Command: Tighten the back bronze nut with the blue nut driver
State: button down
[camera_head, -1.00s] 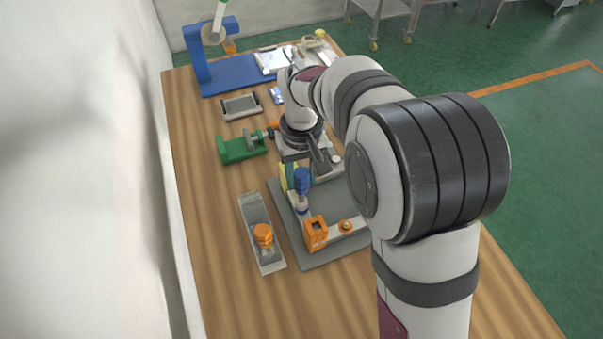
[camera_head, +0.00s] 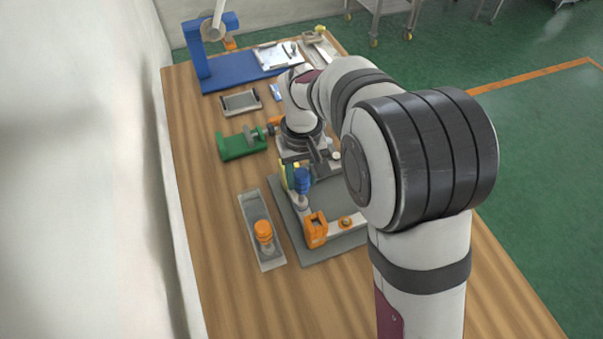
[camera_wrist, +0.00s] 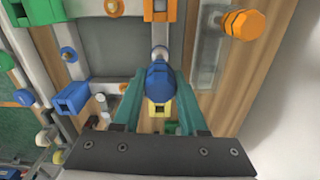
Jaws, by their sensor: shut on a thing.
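The blue nut driver (camera_head: 303,181) stands about upright at the left side of the grey work plate. In the wrist view, its blue handle (camera_wrist: 160,82) sits between the two teal fingers of my gripper (camera_wrist: 159,88), which is shut on it. The driver's silver end (camera_wrist: 159,54) meets or hovers over the pale frame bar; contact cannot be told. Any nut under that end is hidden. One bronze nut (camera_head: 346,222) shows on the front bar, and a small bronze nut (camera_wrist: 68,53) shows on the frame in the wrist view.
An orange block (camera_head: 315,231) stands at the front corner of the frame. A grey tray (camera_head: 269,261) with an orange tool (camera_head: 264,233) lies to the left. A green vise-like fixture (camera_head: 238,145) stands behind. A yellow block (camera_wrist: 160,110) and blue block (camera_wrist: 72,97) are near my gripper.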

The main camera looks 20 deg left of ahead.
jog(key=shift+c, duration=1.8)
grip_release()
jog(key=shift+c, duration=1.2)
jog(key=shift+f, duration=0.1)
